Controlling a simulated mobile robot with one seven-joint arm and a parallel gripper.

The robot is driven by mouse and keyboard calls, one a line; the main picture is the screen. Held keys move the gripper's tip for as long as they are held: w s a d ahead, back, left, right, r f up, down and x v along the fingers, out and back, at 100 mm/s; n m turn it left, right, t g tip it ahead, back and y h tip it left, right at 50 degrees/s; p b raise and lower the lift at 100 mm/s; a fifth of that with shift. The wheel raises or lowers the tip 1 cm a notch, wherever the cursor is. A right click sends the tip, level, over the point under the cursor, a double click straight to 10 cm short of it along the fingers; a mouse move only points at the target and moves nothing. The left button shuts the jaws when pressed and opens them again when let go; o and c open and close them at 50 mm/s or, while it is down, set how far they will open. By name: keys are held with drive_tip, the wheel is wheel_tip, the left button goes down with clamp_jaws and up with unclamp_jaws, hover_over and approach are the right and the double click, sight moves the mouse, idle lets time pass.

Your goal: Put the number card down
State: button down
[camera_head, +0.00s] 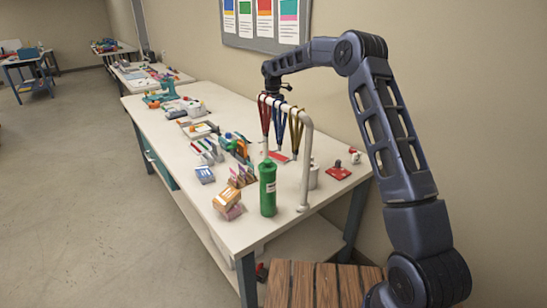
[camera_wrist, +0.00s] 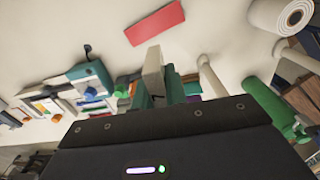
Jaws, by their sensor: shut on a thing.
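My gripper (camera_head: 277,87) is at the end of the bent arm, high over the back of the white table, close to the lanyard rack (camera_head: 308,150). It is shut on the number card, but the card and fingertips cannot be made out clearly. In the wrist view the dark gripper body fills the bottom and covers what lies behind it. A flat red rectangle (camera_wrist: 156,23) lies on the pale tabletop at the top of that view, apart from the gripper. It also shows in the head view (camera_head: 279,156), behind the hanging lanyards.
A green bottle (camera_head: 268,187) stands before the rack; it also shows in the wrist view (camera_wrist: 268,106). A white roll (camera_wrist: 283,14) stands nearby. Orange boxes (camera_head: 226,195) sit near the front edge. Several small items crowd the table's left. Bare tabletop surrounds the red rectangle.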

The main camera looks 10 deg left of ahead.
sight(272, 156)
drive_tip(key=f, duration=1.3)
drive_tip(key=w+f, duration=0.1)
drive_tip(key=f, duration=0.6)
drive_tip(key=shift+w+a, duration=0.1)
drive_tip(key=shift+a, duration=0.05)
drive_tip(key=c, duration=1.5)
unclamp_jaws()
drive_tip(key=shift+f, duration=0.1)
drive_tip(key=shift+o, duration=0.3)
